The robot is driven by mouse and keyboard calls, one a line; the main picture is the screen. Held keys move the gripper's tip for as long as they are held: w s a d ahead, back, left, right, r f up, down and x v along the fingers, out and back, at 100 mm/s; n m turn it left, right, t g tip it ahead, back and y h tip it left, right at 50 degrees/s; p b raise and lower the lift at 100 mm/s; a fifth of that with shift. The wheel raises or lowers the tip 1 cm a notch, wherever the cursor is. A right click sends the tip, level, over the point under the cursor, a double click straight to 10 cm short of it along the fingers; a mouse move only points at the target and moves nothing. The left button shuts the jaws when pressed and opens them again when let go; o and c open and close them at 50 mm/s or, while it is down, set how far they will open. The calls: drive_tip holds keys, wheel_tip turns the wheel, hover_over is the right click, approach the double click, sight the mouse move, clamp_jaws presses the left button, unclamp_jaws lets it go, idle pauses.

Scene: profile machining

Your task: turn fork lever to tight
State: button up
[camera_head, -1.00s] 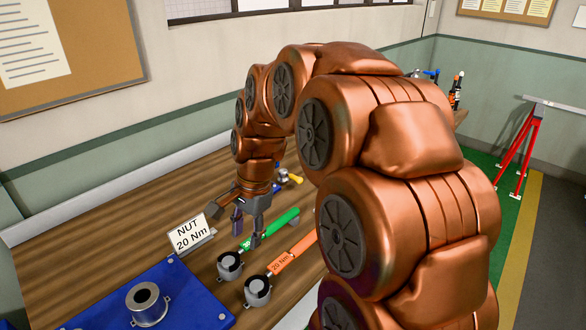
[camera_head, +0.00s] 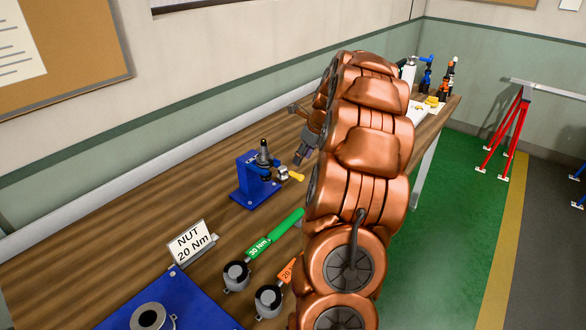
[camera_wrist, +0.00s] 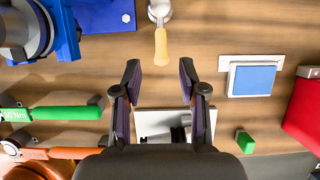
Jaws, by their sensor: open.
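A lever with a yellow handle (camera_head: 296,176) and a grey metal end sits at the right side of a blue fixture (camera_head: 247,186). The fixture holds a black upright tool holder (camera_head: 264,160). In the wrist view the yellow handle (camera_wrist: 161,46) points down the picture, just above the gap between my fingertips. My gripper (camera_wrist: 160,76) is open and empty, with a finger on each side of that gap, and does not appear to touch the handle. In the head view my gripper (camera_head: 303,154) is beyond the lever and partly hidden by my arm.
The wrist view shows a white plate (camera_wrist: 152,122), a blue square pad (camera_wrist: 254,80), a green block (camera_wrist: 245,142) and a red object (camera_wrist: 305,115).

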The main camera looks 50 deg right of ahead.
sight(295, 173)
drive_tip(key=shift+w+f, duration=0.1)
drive_tip(key=shift+f, duration=0.6)
drive_tip(key=shift+p+x, duration=1.05)
drive_tip(key=shift+x, duration=2.05)
clamp_jaws()
